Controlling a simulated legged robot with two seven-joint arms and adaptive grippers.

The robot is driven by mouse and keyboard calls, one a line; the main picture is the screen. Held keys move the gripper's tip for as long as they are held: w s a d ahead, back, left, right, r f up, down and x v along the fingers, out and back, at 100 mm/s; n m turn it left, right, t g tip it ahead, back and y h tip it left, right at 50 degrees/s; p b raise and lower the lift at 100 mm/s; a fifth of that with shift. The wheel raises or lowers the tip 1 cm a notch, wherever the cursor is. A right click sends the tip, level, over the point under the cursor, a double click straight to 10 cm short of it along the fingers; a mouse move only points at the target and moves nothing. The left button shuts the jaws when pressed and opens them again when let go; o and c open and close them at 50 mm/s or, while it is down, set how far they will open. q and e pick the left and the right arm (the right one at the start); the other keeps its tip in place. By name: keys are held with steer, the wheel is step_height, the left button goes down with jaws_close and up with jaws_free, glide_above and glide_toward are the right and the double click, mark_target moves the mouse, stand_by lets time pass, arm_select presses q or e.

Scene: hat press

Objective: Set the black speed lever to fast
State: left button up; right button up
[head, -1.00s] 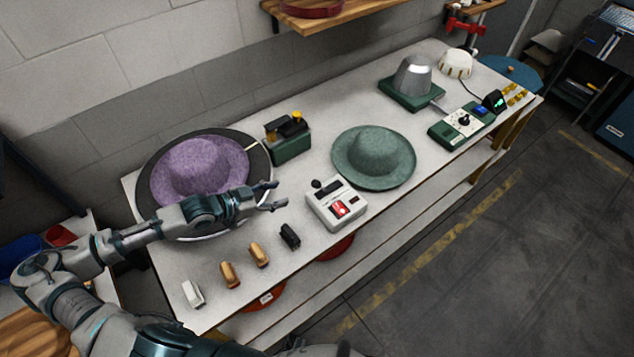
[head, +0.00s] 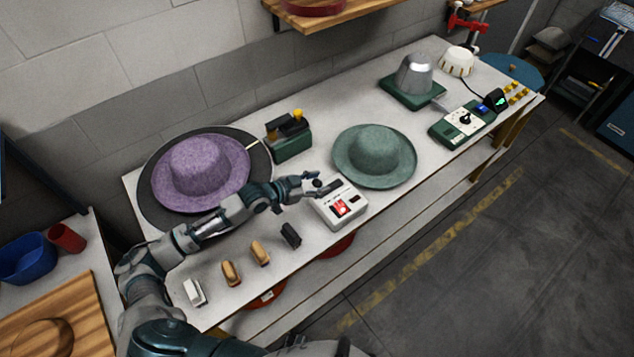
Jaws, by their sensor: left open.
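A white control box (head: 342,209) with a red switch on its front stands near the front edge of the long table. A black lever knob (head: 317,183) sits at the box's upper left, partly hidden by my gripper. My left gripper (head: 322,185) is open at that knob, its fingers close around or beside it; I cannot tell whether they touch it. Any speed marking is too small to read. My right gripper does not show.
A green device (head: 290,138) stands behind. Several small blocks (head: 260,253) line the front edge. A metal hat form (head: 414,74) stands farther right.

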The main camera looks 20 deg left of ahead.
arm_select(q)
steer(key=shift+a, duration=0.1)
steer(key=shift+c, duration=1.3)
steer(key=shift+a, duration=0.1)
jaws_close()
